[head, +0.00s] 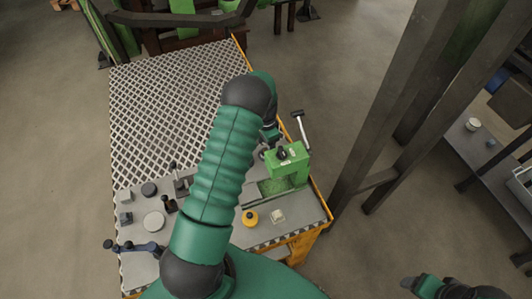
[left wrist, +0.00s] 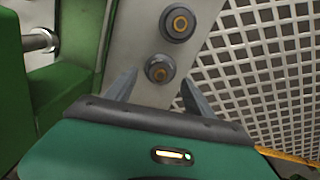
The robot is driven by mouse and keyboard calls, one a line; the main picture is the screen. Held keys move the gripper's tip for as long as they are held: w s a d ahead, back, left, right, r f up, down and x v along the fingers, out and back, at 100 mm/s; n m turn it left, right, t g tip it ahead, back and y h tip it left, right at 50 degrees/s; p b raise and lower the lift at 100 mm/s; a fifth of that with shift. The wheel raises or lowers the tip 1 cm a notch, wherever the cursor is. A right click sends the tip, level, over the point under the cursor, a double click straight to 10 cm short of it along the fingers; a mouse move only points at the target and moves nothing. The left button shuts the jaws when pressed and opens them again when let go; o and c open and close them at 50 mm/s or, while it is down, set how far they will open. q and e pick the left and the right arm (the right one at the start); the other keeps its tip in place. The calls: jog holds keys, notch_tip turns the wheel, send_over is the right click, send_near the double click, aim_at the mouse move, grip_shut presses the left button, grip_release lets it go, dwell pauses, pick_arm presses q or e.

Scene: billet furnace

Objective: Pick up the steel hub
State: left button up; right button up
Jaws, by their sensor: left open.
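Two round grey metal parts with a brass-coloured ring around the bore lie on a light grey surface in the left wrist view. The smaller one (left wrist: 159,68) sits between and just beyond the fingertips of my left gripper (left wrist: 160,80); the larger one (left wrist: 179,22) is farther off. Either could be the steel hub; I cannot tell which. My left gripper is open and empty, its fingers pointing at the smaller part. In the head view my left arm hides this spot, and the gripper is mostly hidden beside the green vise (head: 290,168). My right gripper (head: 412,285) shows only partly at the lower right.
The bench has a white lattice top (head: 165,95) and a grey work strip with a pale disc (head: 154,221), a yellow round part (head: 250,217) and small blocks. The vise stands close to my left gripper. A dark steel post (head: 400,100) rises right of the bench.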

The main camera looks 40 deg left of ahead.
aim_at(265, 149)
pick_arm(q)
notch_tip(265, 149, down, 3)
jog(key=shift+s+r, duration=0.1)
jog(key=shift+r, duration=0.1)
jog(key=shift+f, duration=0.25)
jog(key=shift+a, duration=0.1)
grip_shut()
